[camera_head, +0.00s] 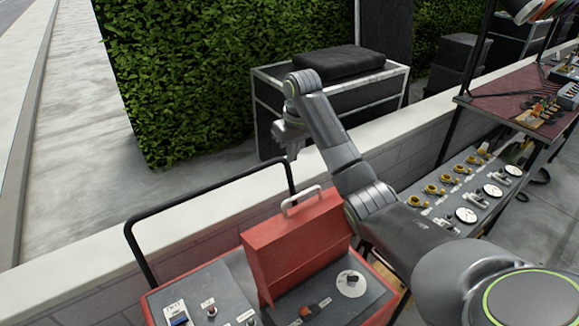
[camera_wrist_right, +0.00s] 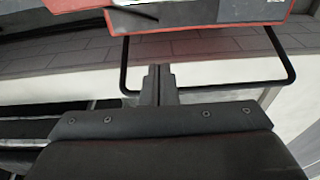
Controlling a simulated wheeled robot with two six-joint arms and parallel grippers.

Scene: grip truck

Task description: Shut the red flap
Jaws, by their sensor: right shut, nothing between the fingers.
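The red flap (camera_head: 296,243) stands raised and slightly tilted on the red box (camera_head: 384,268), with a pale handle (camera_head: 301,201) on its top edge. My right gripper (camera_head: 291,152) hangs above and behind the flap, past the black rail, apart from both. In the right wrist view its fingers (camera_wrist_right: 158,72) are shut together with nothing between them. The red box's edge (camera_wrist_right: 200,27) shows at the top of that view; the flap cannot be clearly made out there. My left gripper is not in view.
A black rail (camera_head: 210,189) runs behind the box, and a low pale wall (camera_head: 240,200) lies beyond it. A panel with several yellow knobs and dials (camera_head: 470,187) stands at right. The flap's left side has a grey panel with switches (camera_head: 208,292).

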